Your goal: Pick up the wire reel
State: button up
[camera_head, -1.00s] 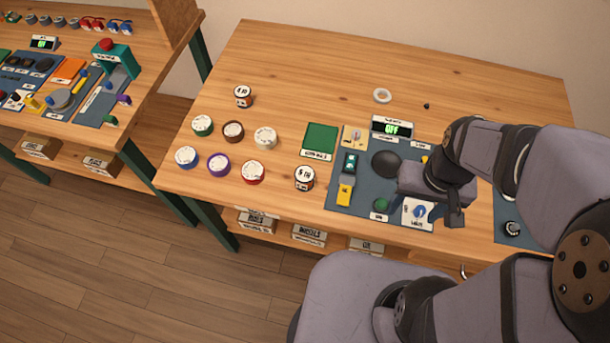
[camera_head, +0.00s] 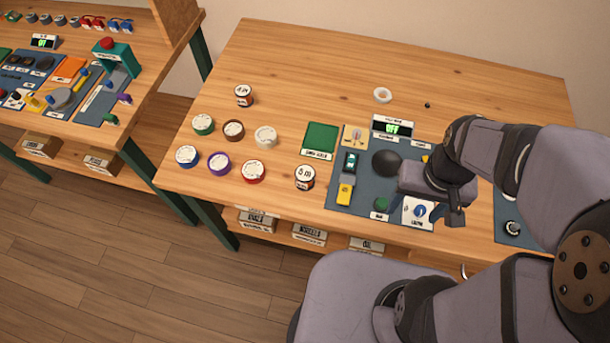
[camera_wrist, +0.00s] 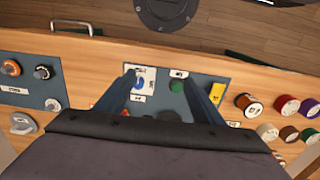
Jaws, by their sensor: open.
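No label I can read says wire reel. Two small spool-like cylinders with orange-brown sides and white labelled tops stand on the table: a near one (camera_head: 305,177) left of the blue-grey control panel, and a far one (camera_head: 243,96) further back. The near one also shows in the wrist view (camera_wrist: 247,105), right of my fingers. My gripper (camera_head: 446,214) is above the right part of the panel, away from both. In the wrist view its two fingers (camera_wrist: 168,92) are spread, with nothing held between them; a blue knob and green button show below.
Several round coloured containers (camera_head: 219,163) stand at the left of the table. A green pad (camera_head: 321,138) lies beside the control panel (camera_head: 370,188), which carries a black dome (camera_head: 386,163) and display (camera_head: 392,128). A white ring (camera_head: 382,95) lies behind.

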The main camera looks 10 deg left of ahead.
notch_tip(320, 180, up, 5)
jog(key=n+t+h+b, duration=0.6)
jog(key=n+t, duration=1.1)
jog(key=n, duration=1.6)
send_over(299, 181)
jog(key=v, duration=0.5)
jog(key=y, duration=0.1)
notch_tip(299, 181, down, 13)
jog(key=shift+w+d+f, duration=0.1)
jog(key=shift+d+f, duration=0.05)
jog(key=shift+f, duration=0.05)
jog(key=shift+p+x, duration=0.3)
jog(key=shift+x, duration=1.2)
jog(key=shift+p+x, duration=0.8)
jog(key=shift+x, duration=1.4)
jog(key=shift+d, duration=0.1)
